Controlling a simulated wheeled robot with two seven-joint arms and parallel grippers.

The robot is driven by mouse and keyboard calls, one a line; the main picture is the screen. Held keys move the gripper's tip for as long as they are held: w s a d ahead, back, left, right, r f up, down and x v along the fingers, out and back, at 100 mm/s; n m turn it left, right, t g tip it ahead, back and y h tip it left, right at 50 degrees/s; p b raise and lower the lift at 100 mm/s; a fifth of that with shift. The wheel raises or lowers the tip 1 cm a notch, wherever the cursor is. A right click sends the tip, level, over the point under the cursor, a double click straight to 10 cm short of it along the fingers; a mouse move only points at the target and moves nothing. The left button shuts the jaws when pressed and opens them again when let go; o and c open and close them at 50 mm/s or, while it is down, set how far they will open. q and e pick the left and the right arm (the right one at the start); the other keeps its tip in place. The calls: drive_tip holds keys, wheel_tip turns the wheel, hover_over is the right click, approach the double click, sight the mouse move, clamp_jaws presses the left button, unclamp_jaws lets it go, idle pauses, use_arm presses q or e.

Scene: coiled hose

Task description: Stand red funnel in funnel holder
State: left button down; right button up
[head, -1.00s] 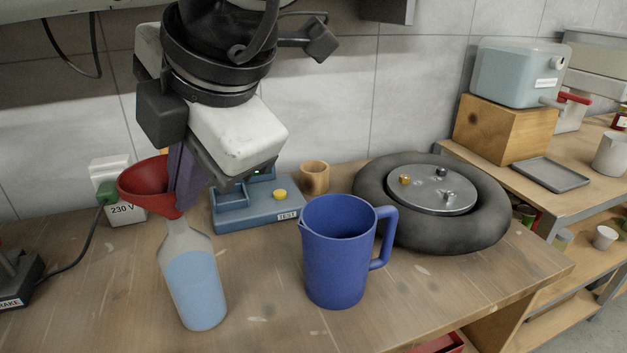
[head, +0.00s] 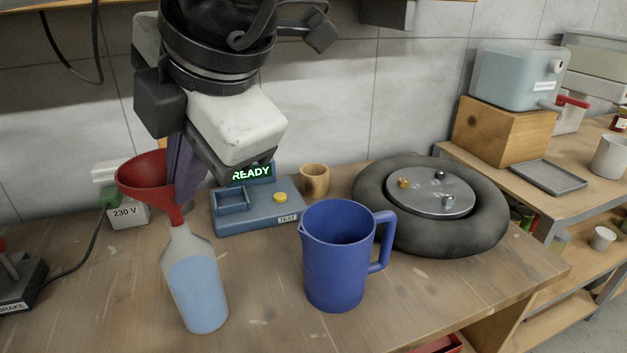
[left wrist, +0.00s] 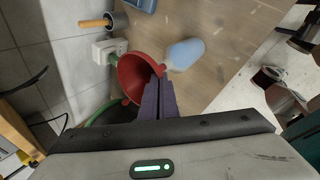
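The red funnel (head: 143,172) is above the clear bottle of blue liquid (head: 196,290), with its spout at the bottle's mouth; I cannot tell whether the tip is still inside. My left gripper (head: 184,190) is shut on the funnel's right rim, its purple fingers close together. The left wrist view shows the funnel (left wrist: 138,72) at the fingertips (left wrist: 158,88) and the bottle (left wrist: 185,53) beyond. A small tan round cup (head: 314,180) behind the jug may be the funnel holder; I cannot be sure. My right gripper is not in view.
A blue jug (head: 338,262) stands right of the bottle. A blue tester (head: 256,214) reading READY is behind. The front bench between bottle and jug is clear.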

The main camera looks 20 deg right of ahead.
use_arm(q)
drive_tip(key=shift+r+p, duration=1.3)
drive_tip(key=shift+r, duration=0.6)
